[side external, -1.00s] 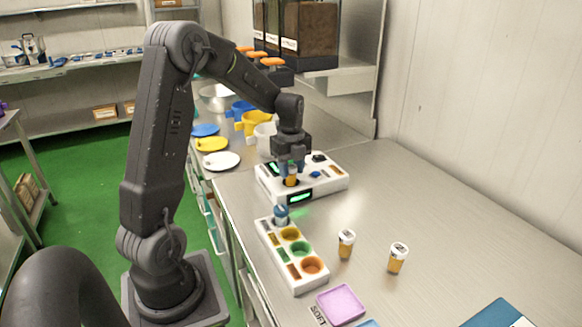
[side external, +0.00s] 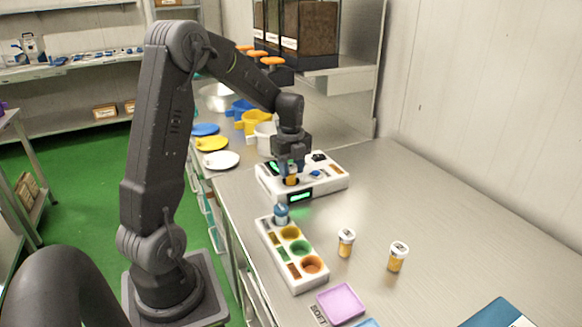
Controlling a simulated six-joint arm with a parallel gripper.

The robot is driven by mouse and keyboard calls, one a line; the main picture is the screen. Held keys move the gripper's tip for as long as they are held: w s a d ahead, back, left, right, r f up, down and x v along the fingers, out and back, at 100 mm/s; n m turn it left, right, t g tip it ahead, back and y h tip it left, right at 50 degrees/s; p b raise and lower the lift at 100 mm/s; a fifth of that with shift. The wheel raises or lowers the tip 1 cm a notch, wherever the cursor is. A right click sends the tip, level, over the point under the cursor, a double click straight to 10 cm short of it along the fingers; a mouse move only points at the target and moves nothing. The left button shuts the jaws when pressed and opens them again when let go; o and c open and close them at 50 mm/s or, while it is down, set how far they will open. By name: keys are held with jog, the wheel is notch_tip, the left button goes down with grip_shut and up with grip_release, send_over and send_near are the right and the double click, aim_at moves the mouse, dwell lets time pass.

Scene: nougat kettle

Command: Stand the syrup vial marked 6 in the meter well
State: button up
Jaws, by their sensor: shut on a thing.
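My gripper (side external: 291,168) points down over the white meter box (side external: 328,182) and is shut on an amber vial (side external: 292,181). The vial is upright at the meter's left part, where its well seems to be; its lower end is hidden, so I cannot tell how deep it sits. Its mark is hidden too. The meter's green display (side external: 300,196) is lit. Two white-capped amber vials, a nearer one (side external: 397,258) and a farther one (side external: 346,244), stand on the table; their marks are too small to read.
A white rack (side external: 291,273) with yellow, green and orange wells stands in front of the meter, a blue-topped vial (side external: 281,213) at its far end. A purple tray (side external: 341,304) lies nearer. Cups and coloured lids line the back left.

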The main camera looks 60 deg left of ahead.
aim_at(291, 166)
jog(key=shift+f, duration=0.5)
jog(key=o, duration=0.6)
jog(key=shift+o, duration=0.2)
jog(key=shift+r, duration=5.5)
